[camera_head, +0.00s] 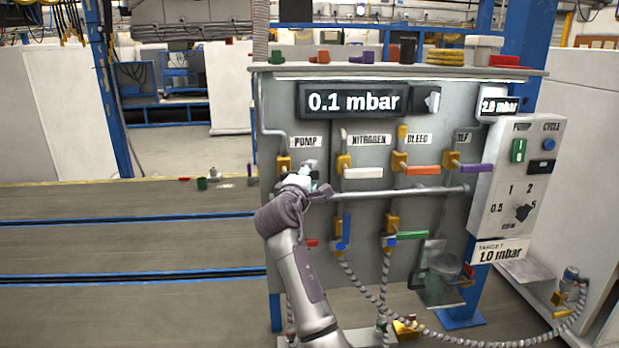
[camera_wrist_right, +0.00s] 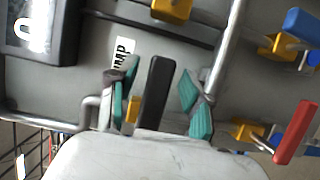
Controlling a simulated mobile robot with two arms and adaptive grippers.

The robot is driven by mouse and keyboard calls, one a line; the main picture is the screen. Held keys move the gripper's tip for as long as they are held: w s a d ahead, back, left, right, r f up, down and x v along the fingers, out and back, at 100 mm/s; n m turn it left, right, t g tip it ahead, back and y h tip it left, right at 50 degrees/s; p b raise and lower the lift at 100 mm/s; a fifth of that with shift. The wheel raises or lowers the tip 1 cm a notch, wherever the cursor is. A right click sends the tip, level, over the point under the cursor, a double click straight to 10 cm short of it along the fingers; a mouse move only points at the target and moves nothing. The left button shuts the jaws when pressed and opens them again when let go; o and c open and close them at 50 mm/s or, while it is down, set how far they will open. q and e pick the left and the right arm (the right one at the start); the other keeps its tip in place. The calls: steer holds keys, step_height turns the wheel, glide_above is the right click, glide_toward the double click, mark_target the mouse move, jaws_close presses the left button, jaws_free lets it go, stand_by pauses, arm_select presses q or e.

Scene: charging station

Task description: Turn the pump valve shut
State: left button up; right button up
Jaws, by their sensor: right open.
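The pump valve (camera_head: 284,163) has a yellow body below the PUMP label (camera_head: 306,141) on the grey panel. Its black handle (camera_wrist_right: 156,88) shows in the right wrist view, lying sideways along the panel. My right gripper (camera_head: 302,178) is in front of this valve and covers much of it in the head view. In the right wrist view, its teal-padded fingers (camera_wrist_right: 160,101) are spread, one on each side of the black handle, with gaps visible. I cannot tell how deep the handle sits between them. My left gripper is not in view.
White (camera_head: 363,172), orange (camera_head: 422,170) and purple (camera_head: 478,169) valve handles stand to the right. A horizontal pipe (camera_head: 430,191) runs just below. The display (camera_head: 352,100) reads 0.1 mbar. A control box (camera_head: 512,190) is at the right. Open floor lies left.

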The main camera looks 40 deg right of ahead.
steer(key=v, duration=1.2)
steer(key=shift+w+f, duration=0.1)
